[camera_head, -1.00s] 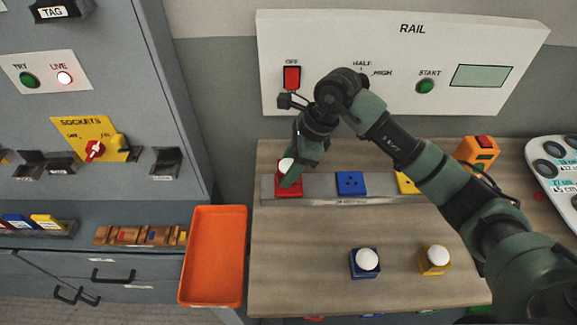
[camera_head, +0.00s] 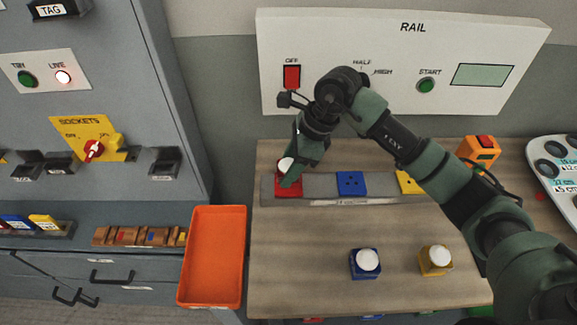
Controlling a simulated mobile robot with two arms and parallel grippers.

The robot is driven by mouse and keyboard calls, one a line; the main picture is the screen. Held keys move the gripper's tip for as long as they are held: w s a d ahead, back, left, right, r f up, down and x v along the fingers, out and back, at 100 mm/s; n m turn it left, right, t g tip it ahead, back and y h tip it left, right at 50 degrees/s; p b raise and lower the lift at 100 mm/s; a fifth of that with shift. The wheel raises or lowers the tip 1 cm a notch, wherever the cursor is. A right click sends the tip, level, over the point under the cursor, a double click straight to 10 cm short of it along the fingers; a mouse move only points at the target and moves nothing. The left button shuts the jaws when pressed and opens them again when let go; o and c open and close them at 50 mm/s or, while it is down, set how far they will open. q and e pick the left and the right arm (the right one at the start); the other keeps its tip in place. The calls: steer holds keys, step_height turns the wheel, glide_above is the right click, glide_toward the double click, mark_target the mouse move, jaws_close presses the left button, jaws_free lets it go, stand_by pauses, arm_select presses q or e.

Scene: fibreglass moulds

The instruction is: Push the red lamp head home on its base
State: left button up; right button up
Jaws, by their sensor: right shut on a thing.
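The red lamp head (camera_head: 285,165), with a white dome, is at the red base (camera_head: 289,189) at the left end of the grey rail strip. My right gripper (camera_head: 289,172) is shut on the red lamp head from above and to the right. Its fingers hide part of the head and base, so I cannot tell whether a gap remains between them. The blue base (camera_head: 351,183) and the yellow base (camera_head: 408,182) on the strip are bare. My left gripper is not in view.
A blue lamp head (camera_head: 366,262) and a yellow lamp head (camera_head: 436,259) stand on the front of the bench. An orange tray (camera_head: 241,260) lies left of the bench. An orange device (camera_head: 480,150) stands at the back right. The RAIL panel (camera_head: 400,40) rises behind.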

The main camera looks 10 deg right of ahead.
steer(key=shift+b, duration=0.55)
stand_by(0.7)
steer(key=shift+f+b, duration=0.55)
steer(key=shift+f, duration=0.05)
steer(key=o, duration=1.3)
steer(key=shift+o, duration=0.2)
steer(key=b+v, duration=0.2)
steer(key=v, duration=0.6)
steer(key=shift+f, duration=0.1)
